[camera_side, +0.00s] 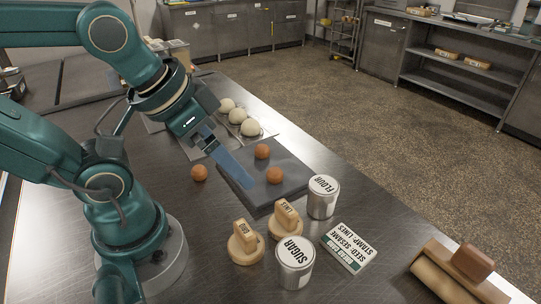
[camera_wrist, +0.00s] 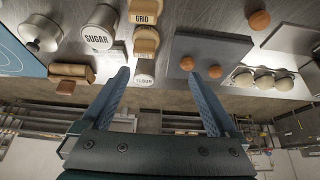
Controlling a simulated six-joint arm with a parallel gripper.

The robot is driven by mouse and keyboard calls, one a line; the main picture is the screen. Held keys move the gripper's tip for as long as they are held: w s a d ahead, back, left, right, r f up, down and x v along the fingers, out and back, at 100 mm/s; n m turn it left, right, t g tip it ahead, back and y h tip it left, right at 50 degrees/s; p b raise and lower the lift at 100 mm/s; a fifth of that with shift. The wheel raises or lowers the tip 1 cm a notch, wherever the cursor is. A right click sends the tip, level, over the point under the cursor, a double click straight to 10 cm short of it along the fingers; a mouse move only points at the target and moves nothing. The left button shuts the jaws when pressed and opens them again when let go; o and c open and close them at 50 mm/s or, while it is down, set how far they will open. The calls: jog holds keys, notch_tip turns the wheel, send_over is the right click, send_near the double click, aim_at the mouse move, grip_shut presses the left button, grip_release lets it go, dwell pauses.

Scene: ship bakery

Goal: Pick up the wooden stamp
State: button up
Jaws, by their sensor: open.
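Two wooden stamps stand on the steel counter in the side view: one marked LINES (camera_side: 287,219) and one marked GRID (camera_side: 242,243), to its left and nearer the camera. In the wrist view the LINES stamp (camera_wrist: 146,42) is left of centre, with the GRID stamp (camera_wrist: 143,12) at the top edge. A card (camera_side: 348,246) reads SEED-SESAME, STAMP-LINES. My gripper (camera_side: 246,184) is open and empty, tilted over the dark slate, apart from both stamps. In the wrist view its fingers (camera_wrist: 160,76) are spread wide with nothing between them.
A FLOUR tin (camera_side: 323,197) stands right of the LINES stamp and a SUGAR tin (camera_side: 295,262) nearer the camera. Brown balls lie on and beside the slate (camera_side: 294,163). White dough balls (camera_side: 237,116) sit behind. A wooden roller (camera_side: 443,279) lies at front right.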

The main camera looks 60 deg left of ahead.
jog(key=g, duration=0.5)
send_over(244, 229)
jog(key=f, duration=0.7)
jog(key=shift+w+a, duration=0.1)
jog(key=shift+w, duration=0.15)
jog(key=shift+s+f+g, duration=0.2)
jog(key=shift+f+g, duration=0.1)
jog(key=shift+f, duration=2.55)
jog(key=c, duration=1.5)
